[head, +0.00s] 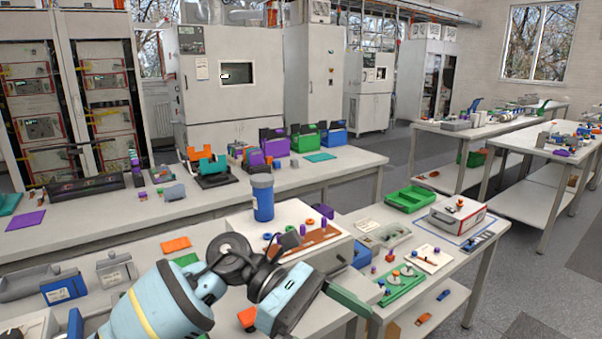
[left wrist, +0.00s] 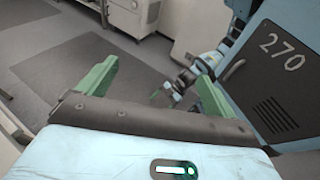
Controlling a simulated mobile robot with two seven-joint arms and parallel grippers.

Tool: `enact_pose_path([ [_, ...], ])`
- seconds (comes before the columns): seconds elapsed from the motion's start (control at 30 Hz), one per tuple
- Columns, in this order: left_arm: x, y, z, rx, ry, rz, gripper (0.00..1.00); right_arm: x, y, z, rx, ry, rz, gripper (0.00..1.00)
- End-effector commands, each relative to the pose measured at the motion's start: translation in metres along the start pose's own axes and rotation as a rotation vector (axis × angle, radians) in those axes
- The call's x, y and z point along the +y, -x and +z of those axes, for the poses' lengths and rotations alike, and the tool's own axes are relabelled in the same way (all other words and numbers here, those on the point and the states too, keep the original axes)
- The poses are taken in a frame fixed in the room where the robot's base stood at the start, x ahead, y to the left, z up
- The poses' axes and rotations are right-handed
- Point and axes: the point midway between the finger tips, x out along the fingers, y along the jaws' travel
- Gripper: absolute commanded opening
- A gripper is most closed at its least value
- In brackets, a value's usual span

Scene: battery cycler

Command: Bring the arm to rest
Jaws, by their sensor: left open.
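My left arm (head: 168,308) comes in from the lower left, bent over the near bench. My left gripper (head: 350,302) is in front of the bench's right part; one green finger shows clearly there. Part of my own blue body, marked 270, fills the right of that view. Beside it are small blue and dark arm joints (left wrist: 190,75), likely my right arm; its jaws are too small to read.
The near bench holds a blue bottle (head: 263,198), a white box (head: 330,262), a green board (head: 402,288) and a green tray (head: 411,200). Behind it stands a long bench (head: 335,168) with coloured holders. Open floor (head: 540,270) lies at the right.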

Motion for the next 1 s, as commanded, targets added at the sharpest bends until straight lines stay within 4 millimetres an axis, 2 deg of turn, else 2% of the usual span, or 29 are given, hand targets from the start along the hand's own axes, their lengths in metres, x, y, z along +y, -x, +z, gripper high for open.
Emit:
enact_pose_path([
  [0.1,-0.001,-0.012,0.001,-0.256,0.185,0.047,0.92,0.0,0.0,0.0,0.0,0.0,0.0,0.83],
  [0.2,0.002,-0.011,0.0,-0.462,0.351,0.087,0.92,0.0,0.0,0.0,0.0,0.0,0.0,0.83],
  [0.33,0.007,-0.001,-0.011,-0.726,0.583,0.134,0.92,0.0,0.0,0.0,0.0,0.0,0.0,0.83],
  [0.47,0.012,0.016,-0.035,-0.986,0.828,0.176,0.92,0.0,0.0,0.0,0.0,0.0,0.0,0.83],
  [0.57,0.013,0.032,-0.064,-1.184,1.022,0.207,0.92,0.0,0.0,0.0,0.0,0.0,0.0,0.83],
  [0.77,-0.001,0.059,-0.145,-1.582,1.415,0.263,0.92,0.0,0.0,0.0,0.0,0.0,0.0,0.83],
  [0.87,-0.018,0.067,-0.195,-1.782,1.609,0.292,0.92,0.0,0.0,0.0,0.0,0.0,0.0,0.83],
  [1.0,-0.058,0.07,-0.269,-2.071,1.868,0.334,0.92,0.0,0.0,0.0,0.0,0.0,0.0,0.83],
])
